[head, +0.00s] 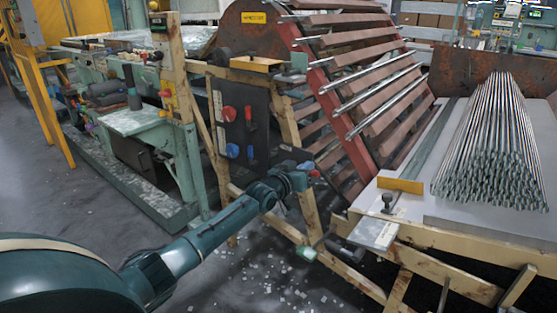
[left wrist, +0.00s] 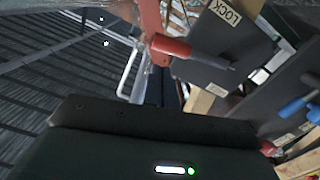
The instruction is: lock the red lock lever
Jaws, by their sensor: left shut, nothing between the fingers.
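A red lever handle (left wrist: 172,48) with a dark rod shows in the left wrist view, beside a dark plate with a LOCK label (left wrist: 225,12). In the head view, a dark panel (head: 262,125) on the wooden frame carries a red handle (head: 229,113) and a blue handle (head: 232,150). I cannot tell for certain which red part there matches the wrist view. My left gripper (head: 306,168) is shut and empty, low and to the right of the panel, apart from the handles. Its dark body (left wrist: 150,125) fills the lower wrist view; its fingertips are unclear. My right gripper is not in view.
A sloped rack (head: 355,75) with a red rail and tubes rises behind the gripper. A table (head: 410,205) bearing a stack of glass tubes (head: 492,140) stands at right. A green machine (head: 140,120) stands at left. The floor has scattered shards.

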